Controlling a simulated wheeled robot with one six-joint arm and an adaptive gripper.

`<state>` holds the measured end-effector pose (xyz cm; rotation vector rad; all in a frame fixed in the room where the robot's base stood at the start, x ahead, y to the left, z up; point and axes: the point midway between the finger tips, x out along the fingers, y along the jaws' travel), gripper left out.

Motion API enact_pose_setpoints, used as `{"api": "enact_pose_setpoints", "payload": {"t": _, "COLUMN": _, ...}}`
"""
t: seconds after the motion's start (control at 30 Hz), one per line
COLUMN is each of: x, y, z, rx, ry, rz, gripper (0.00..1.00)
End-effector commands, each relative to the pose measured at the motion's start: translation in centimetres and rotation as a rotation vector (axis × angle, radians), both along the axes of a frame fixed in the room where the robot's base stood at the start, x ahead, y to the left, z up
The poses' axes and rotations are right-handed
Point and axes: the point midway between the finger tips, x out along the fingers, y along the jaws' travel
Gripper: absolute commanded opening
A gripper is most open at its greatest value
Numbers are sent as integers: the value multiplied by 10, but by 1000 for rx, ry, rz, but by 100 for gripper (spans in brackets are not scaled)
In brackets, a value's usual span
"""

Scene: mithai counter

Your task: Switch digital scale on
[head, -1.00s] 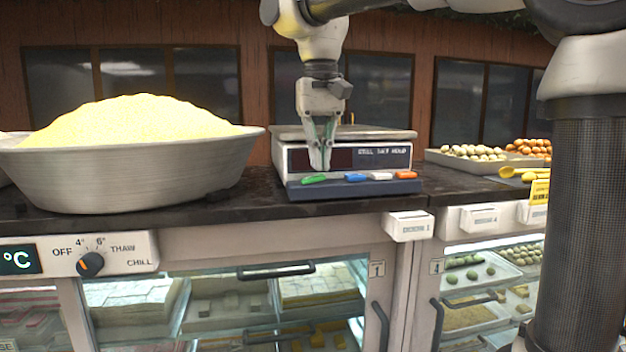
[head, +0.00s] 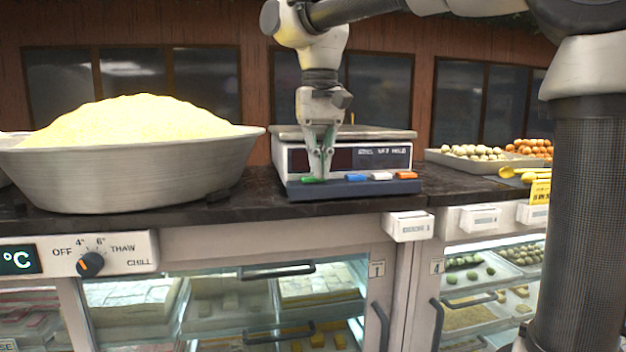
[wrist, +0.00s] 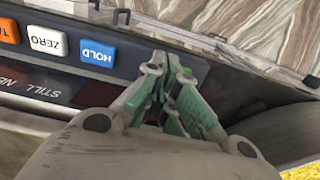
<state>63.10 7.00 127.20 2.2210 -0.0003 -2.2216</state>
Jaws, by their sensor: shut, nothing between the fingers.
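The digital scale (head: 355,189) stands on the dark counter, with a flat metal platter on top and a dark display (head: 340,158) showing no lit digits. A row of buttons runs along its blue front ledge: green (head: 308,181), blue (head: 356,178), white (head: 381,176) and orange (head: 406,175). My gripper (head: 320,178) points down, shut and empty, with its tips at the green button; whether they touch it I cannot tell. In the wrist view, the blue HOLD button (wrist: 98,53) and white ZERO button (wrist: 47,41) show, and the fingers largely hide the green button.
A large metal bowl (head: 130,185) heaped with yellow grains stands left of the scale. A tray (head: 470,164) of round sweets is to the right. The counter's front edge lies just before the scale, above glass display cases.

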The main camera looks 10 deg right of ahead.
Motion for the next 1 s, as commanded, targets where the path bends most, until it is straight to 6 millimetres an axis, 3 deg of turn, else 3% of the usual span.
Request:
{"api": "enact_pose_setpoints", "payload": {"t": 0.27, "x": 0, "y": 0, "z": 4, "rx": 1, "ry": -1, "rz": 0, "gripper": 0}}
{"api": "enact_pose_setpoints", "payload": {"t": 1.0, "x": 0, "y": 0, "z": 66, "rx": 1, "ry": -1, "rz": 0, "gripper": 0}}
